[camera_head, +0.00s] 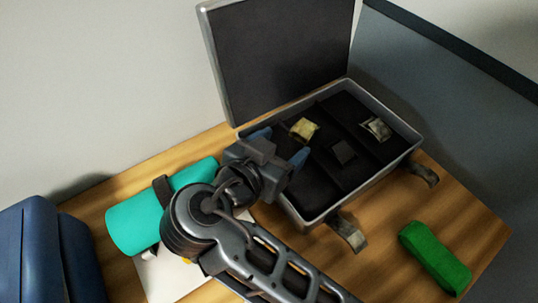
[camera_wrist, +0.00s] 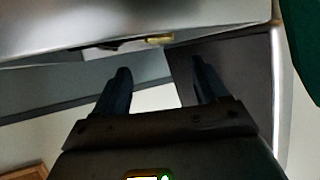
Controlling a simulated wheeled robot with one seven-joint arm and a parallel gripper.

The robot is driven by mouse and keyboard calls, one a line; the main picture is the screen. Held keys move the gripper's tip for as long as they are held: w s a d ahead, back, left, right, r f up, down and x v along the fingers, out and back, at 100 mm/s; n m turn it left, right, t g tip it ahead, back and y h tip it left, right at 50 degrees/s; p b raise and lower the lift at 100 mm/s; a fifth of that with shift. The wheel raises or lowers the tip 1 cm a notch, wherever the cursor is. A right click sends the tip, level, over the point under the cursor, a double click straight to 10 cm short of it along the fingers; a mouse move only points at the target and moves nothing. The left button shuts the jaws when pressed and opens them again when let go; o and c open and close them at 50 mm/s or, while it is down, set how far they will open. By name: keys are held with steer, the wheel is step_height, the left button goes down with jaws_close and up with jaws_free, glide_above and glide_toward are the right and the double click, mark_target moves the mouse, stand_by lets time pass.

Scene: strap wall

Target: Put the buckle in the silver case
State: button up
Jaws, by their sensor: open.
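The silver case (camera_head: 318,224) stands open on the wooden table, its lid (camera_head: 213,62) raised at the back and its dark inside split by dividers. A small yellowish piece (camera_head: 304,129), which looks like the buckle, lies in the left part of the case. A dark square piece (camera_head: 343,152) and a silvery piece (camera_head: 377,128) are further right inside. My gripper (camera_head: 281,146) is over the case's left side, its blue fingers apart and nothing seen between them. The fingers also show apart in the wrist view (camera_wrist: 161,68), where a small yellowish bit (camera_wrist: 160,40) shows beyond them.
A teal roll (camera_head: 138,222) with a black strap lies left of my arm, by a white flat item (camera_head: 165,278). A green case (camera_head: 435,257) lies front right. Latches (camera_head: 347,230) hang open on the case's front. A blue object (camera_head: 42,255) stands far left.

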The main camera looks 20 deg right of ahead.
steer(key=shift+v, duration=2.15)
steer(key=shift+w, duration=0.1)
